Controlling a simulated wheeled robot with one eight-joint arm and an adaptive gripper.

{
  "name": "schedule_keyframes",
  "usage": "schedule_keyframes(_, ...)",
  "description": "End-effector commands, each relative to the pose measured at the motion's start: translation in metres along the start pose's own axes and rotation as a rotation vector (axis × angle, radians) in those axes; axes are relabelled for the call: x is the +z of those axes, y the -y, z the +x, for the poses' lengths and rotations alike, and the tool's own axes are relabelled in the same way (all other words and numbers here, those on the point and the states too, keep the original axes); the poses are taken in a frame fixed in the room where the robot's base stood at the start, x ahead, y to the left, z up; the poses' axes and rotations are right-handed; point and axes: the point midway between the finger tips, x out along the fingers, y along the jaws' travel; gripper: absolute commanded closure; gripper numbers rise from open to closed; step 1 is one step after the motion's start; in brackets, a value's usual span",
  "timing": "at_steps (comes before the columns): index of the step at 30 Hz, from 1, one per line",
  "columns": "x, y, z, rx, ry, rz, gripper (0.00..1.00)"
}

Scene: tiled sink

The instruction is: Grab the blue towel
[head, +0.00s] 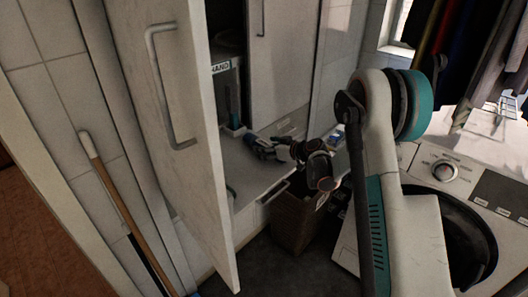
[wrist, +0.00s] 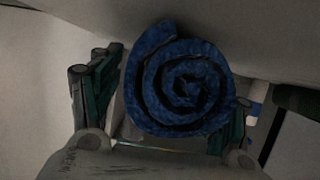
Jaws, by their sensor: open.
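The blue towel (wrist: 185,85) is rolled up, with its spiral end facing the wrist camera. In the wrist view it fills the space in front of my gripper (wrist: 163,110), with one green-and-black finger to its left and one to its right. The fingers are open. The left finger looks close to the towel's side; I cannot tell whether either finger touches it. In the head view my gripper (head: 262,149) reaches in over the counter beside the open cabinet door. The towel is hard to tell apart there.
The open cabinet door (head: 185,130) stands left of my arm. A wicker basket (head: 293,222) is below the counter (head: 243,175). A washing machine (head: 470,190) stands at the right, and a wooden-handled broom (head: 115,195) leans at the left. A small white-and-blue item (wrist: 256,100) is right of the towel.

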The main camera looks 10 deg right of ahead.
Motion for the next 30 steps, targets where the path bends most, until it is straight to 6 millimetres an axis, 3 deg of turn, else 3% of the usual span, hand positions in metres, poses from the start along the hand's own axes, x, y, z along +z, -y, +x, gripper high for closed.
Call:
schedule_keyframes(8,-0.001,0.0,0.005,0.0,0.0,0.0,0.3)
schedule_keyframes(12,-0.001,0.0,0.005,0.0,0.0,0.0,0.62)
schedule_keyframes(15,-0.001,0.0,0.005,0.0,0.0,0.0,0.79)
schedule_keyframes(25,-0.002,0.0,0.005,0.0,0.0,0.0,0.8)
schedule_keyframes(30,-0.012,0.0,0.0,0.0,0.0,0.0,0.8)
